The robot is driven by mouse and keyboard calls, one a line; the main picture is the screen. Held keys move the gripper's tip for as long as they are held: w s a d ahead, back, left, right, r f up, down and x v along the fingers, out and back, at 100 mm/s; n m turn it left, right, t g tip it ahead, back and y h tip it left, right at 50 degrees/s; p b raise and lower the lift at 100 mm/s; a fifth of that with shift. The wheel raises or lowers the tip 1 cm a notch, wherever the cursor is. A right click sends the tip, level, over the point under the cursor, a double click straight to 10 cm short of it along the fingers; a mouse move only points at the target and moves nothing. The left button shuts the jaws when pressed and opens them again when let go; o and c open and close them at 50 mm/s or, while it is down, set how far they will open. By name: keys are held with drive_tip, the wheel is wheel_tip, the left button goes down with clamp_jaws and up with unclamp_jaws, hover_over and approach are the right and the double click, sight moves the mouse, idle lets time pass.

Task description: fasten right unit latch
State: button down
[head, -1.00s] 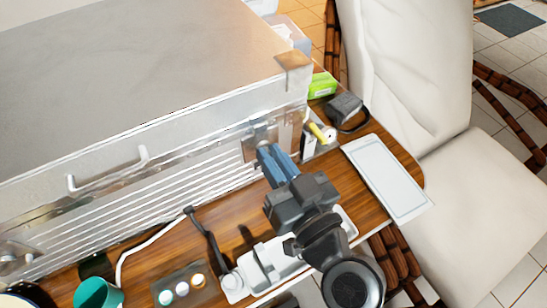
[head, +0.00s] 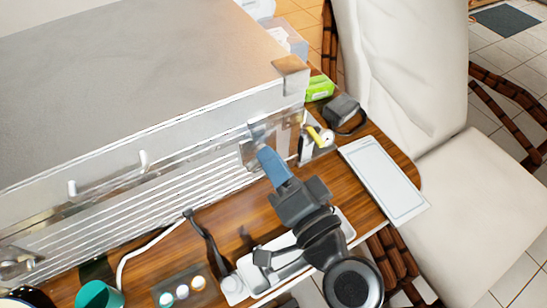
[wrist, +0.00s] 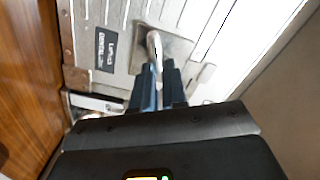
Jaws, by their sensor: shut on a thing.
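The silver metal case (head: 150,85), the portable dental unit, stands closed on a wooden table. Its right latch (head: 256,132) is on the front face near the right corner. In the wrist view the latch shows as a bent metal piece (wrist: 153,48) on a plate. My gripper (head: 268,155) has its blue fingers at this latch, and in the wrist view the fingers (wrist: 158,82) are closed around the bent piece's lower end. The fingers partly hide the latch, so I cannot tell exactly how it sits.
A white tablet (head: 385,180), a black box with a cable (head: 344,112) and a green pack (head: 320,88) lie right of the case. A white tray (head: 290,262), a dark-handled hose (head: 205,240) and a teal cup (head: 98,295) are in front. A white chair (head: 470,190) stands right.

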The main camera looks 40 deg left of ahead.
drive_tip(key=m+p, duration=0.2)
drive_tip(key=m, duration=0.3)
drive_tip(key=shift+f+m, duration=0.15)
drive_tip(key=shift+m, duration=0.15)
idle(0.4)
drive_tip(key=c, duration=1.2)
unclamp_jaws()
drive_tip(key=shift+o, duration=0.2)
drive_tip(key=shift+d, duration=0.1)
drive_tip(key=b+v, duration=0.1)
drive_tip(key=v, duration=0.6)
drive_tip(key=shift+d, duration=0.3)
drive_tip(key=shift+s+d, duration=0.1)
drive_tip(key=shift+s, duration=0.05)
